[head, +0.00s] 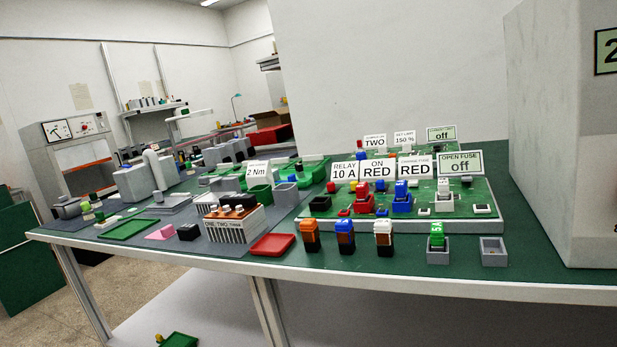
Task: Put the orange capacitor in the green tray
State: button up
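A component with an orange top and a dark lower body (310,233), which looks like the orange capacitor, stands upright near the front edge of the green bench. A shallow green tray (130,229) lies on the grey mat at the left of the bench and looks empty. Another green tray-like piece (180,341) shows low down, cut off by the bottom edge. My gripper is not in view.
A red tray (272,245) and a finned block marked "ONE TWO" (232,224) stand between the orange component and the green tray. A green circuit board (400,210) with signs lies behind. A large white cabinet (565,140) stands at right.

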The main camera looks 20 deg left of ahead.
aim_at(305, 183)
jog(key=i, duration=0.95)
jog(key=u, duration=0.05)
